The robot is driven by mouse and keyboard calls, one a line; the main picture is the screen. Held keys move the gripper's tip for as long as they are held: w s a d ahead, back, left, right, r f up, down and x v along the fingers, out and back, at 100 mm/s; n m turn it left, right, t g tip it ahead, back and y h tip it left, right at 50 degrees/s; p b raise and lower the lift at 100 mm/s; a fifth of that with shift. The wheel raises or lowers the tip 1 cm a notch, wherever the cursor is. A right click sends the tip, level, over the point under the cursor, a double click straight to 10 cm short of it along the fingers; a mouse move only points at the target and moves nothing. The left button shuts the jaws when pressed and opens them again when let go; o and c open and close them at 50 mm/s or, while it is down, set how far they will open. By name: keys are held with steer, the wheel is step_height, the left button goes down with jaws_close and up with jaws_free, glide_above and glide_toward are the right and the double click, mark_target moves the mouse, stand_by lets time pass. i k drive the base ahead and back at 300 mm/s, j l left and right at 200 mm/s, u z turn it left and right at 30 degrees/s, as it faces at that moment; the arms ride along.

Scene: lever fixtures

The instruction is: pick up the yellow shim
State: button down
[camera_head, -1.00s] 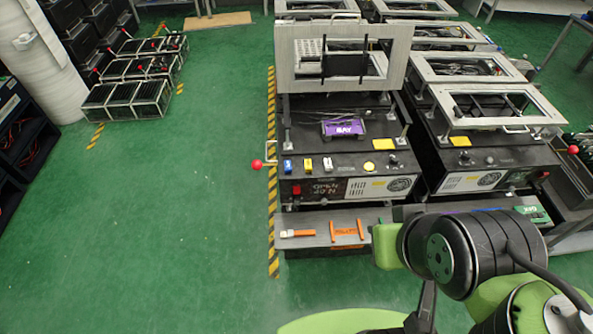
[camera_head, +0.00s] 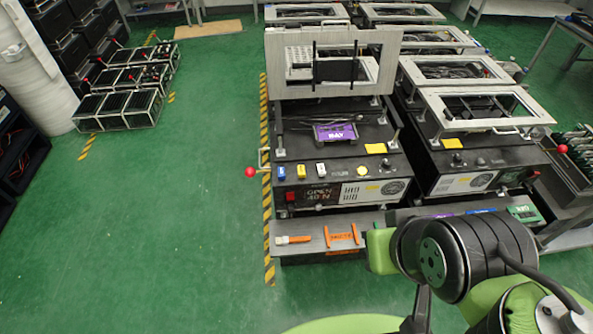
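No loose piece is plainly recognisable as the yellow shim. A flat yellow rectangle (camera_head: 375,148) lies on the black top of the nearest lever fixture (camera_head: 340,165), right of a purple-labelled block (camera_head: 335,133). A similar yellow rectangle (camera_head: 452,143) is on the fixture to its right. I cannot tell whether either is a loose shim or a label. My arm's dark and green links fill the lower right and may hide part of the front shelf. My gripper's fingertips cannot be made out, and nothing is seen held.
A grey shelf (camera_head: 300,229) in front of the fixture carries an orange-handled brush (camera_head: 293,240) and orange pieces (camera_head: 341,236). A red-knobbed lever (camera_head: 250,172) sticks out at the fixture's left. A raised frame (camera_head: 290,60) stands above it. Green floor (camera_head: 170,220) is clear on the left.

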mark_target(301, 169)
steer(key=i+u, duration=0.2)
steer(key=u, duration=0.2)
steer(key=i+u, duration=0.25)
steer(key=u, duration=0.15)
steer(key=i+u, duration=0.25)
steer(key=u, duration=0.15)
steer(key=i+l+u, duration=0.15)
steer(key=u, duration=0.3)
